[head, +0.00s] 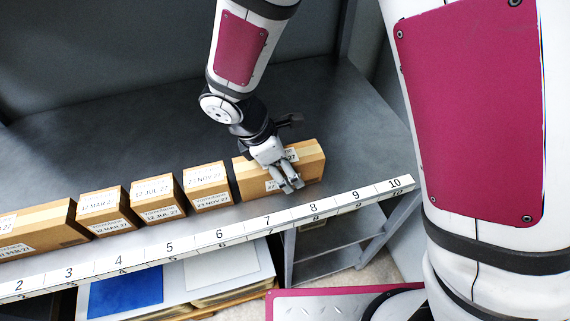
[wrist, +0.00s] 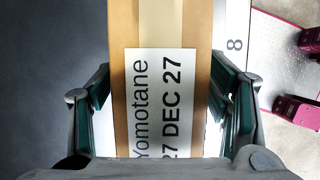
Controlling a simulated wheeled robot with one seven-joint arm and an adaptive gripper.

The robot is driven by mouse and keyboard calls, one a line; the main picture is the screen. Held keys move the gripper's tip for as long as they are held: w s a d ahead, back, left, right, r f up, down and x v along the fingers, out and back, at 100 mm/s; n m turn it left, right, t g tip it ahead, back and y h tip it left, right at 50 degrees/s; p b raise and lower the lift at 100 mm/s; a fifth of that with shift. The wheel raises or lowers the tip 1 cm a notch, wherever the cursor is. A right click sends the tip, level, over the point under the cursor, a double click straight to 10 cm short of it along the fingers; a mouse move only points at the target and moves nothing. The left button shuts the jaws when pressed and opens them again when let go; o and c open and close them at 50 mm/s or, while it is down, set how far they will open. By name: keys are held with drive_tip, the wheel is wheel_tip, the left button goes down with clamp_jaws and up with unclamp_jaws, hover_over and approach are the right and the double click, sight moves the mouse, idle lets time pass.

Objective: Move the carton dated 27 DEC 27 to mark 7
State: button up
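The carton dated 27 DEC 27 (head: 308,159) is a brown box with a pale tape strip and white labels. It stands at the right end of the carton row, behind the strip around marks 7 and 8. In the wrist view its top label (wrist: 158,100) reads "Yomotane" and "27 DEC 27". My gripper (head: 285,182) is over it from above, with one finger at its front face and the other behind. The carton appears level and at shelf height. Mark 7 (head: 267,219) is on the front strip.
A 23 NOV 27 carton (head: 207,186) stands just left, with a narrow gap. Further left are a 12 JUL 27 carton (head: 158,198), a 12 MAR 27 carton (head: 107,211) and a FEB 27 carton (head: 40,228). The shelf (head: 365,145) is clear to the right and behind.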

drive_tip(key=shift+r, duration=0.15)
drive_tip(key=v, duration=1.2)
drive_tip(key=s+d+r+m, duration=0.1)
drive_tip(key=d+r+m, duration=0.45)
drive_tip(key=d, duration=0.25)
drive_tip(key=s+d+r+m+t+y, duration=0.1)
drive_tip(key=s+d+r+m+y, duration=0.1)
drive_tip(key=s+d+m, duration=0.4)
drive_tip(key=s+d+r+m+t+y, duration=0.2)
drive_tip(key=s+d+r+m, duration=0.3)
drive_tip(key=s+d+m, duration=0.2)
drive_tip(key=shift+s+d+m, duration=0.25)
drive_tip(key=shift+d+m, duration=0.6)
drive_tip(key=shift+m, duration=0.5)
drive_tip(key=shift+r, duration=0.15)
